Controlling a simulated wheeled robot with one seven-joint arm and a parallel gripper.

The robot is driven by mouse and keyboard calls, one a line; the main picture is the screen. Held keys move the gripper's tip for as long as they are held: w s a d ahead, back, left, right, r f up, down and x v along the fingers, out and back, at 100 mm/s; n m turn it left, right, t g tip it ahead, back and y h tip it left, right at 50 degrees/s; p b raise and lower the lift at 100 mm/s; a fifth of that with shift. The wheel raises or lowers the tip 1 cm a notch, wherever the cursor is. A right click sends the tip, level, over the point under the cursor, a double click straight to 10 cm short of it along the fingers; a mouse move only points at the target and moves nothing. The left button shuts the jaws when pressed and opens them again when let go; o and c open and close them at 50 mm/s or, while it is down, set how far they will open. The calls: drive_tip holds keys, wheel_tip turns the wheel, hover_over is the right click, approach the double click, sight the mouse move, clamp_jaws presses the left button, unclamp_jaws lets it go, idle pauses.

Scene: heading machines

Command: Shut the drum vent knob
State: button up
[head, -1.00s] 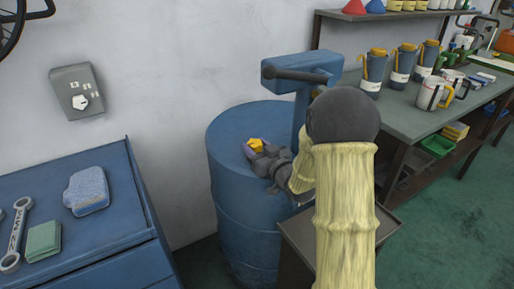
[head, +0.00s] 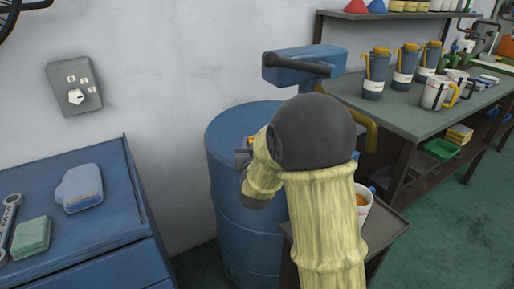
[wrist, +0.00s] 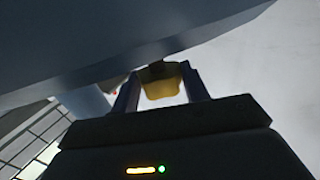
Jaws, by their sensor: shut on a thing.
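The yellow vent knob (wrist: 160,90) shows in the wrist view between the two fingers of my gripper (wrist: 161,82), which are shut on it. In the head view my gripper (head: 245,158) is at the top of the blue drum (head: 237,215). There only a sliver of the knob (head: 252,138) shows; my wrist and arm hide the rest. I cannot tell from these views how far the knob is turned.
A blue pump (head: 303,63) with a dark bar rises behind my arm. A small side table (head: 385,232) with a cup (head: 363,203) stands right of the drum. A blue cabinet (head: 95,235) is at the left, and a workbench (head: 405,120) with mugs stands at the right.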

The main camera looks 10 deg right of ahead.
drive_tip(key=m+h, duration=0.1)
drive_tip(key=m+g+h, duration=0.1)
drive_tip(key=h+p, duration=0.1)
drive_tip(key=h, duration=0.1)
drive_tip(key=shift+w+a+r+m, duration=0.1)
drive_tip(key=shift+a+m, duration=0.2)
drive_tip(key=shift+m, duration=0.1)
drive_tip(key=m+g+h+p, duration=0.4)
drive_tip(key=h, duration=0.1)
drive_tip(key=shift+w+a+r, duration=0.15)
drive_tip(key=m+g+h+p, duration=0.2)
drive_tip(key=g, duration=0.1)
drive_tip(key=m+g+h+p, duration=0.2)
drive_tip(key=g, duration=0.1)
drive_tip(key=shift+w+m+p, duration=0.15)
drive_tip(key=shift+m+p, duration=0.15)
drive_tip(key=shift+f, duration=0.2)
drive_tip(key=o, duration=1)
drive_tip(key=v, duration=0.7)
drive_tip(key=shift+a, duration=0.25)
